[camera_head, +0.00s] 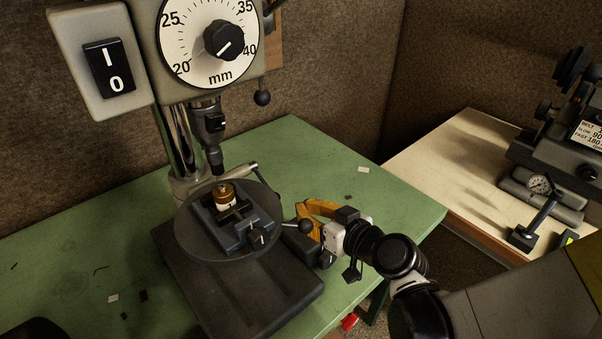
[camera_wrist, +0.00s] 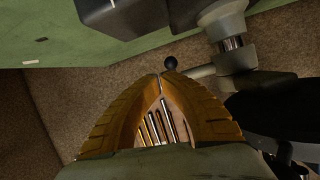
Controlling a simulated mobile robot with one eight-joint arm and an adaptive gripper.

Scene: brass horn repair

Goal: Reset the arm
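My arm reaches in from the right in the head view. My gripper (camera_head: 303,208) has orange fingers and is at the right of the drill press's round table, close to the black knob of a lever there. In the wrist view the gripper (camera_wrist: 164,75) has its two fingertips together, with no object visible between them. Several slim metal rods (camera_wrist: 155,127) show through the gap behind the tips, lying beyond the fingers. A dark ball knob (camera_wrist: 171,62) appears just past the tips; I cannot tell whether it touches them.
The drill press has a dial (camera_head: 208,42), a switch box (camera_head: 104,60) and a chuck (camera_head: 214,150). Below it, a vise (camera_head: 257,238) holds a small brass part (camera_head: 225,193). The green bench (camera_head: 345,150) has free room behind. A pale bench (camera_head: 450,150) with machines stands right.

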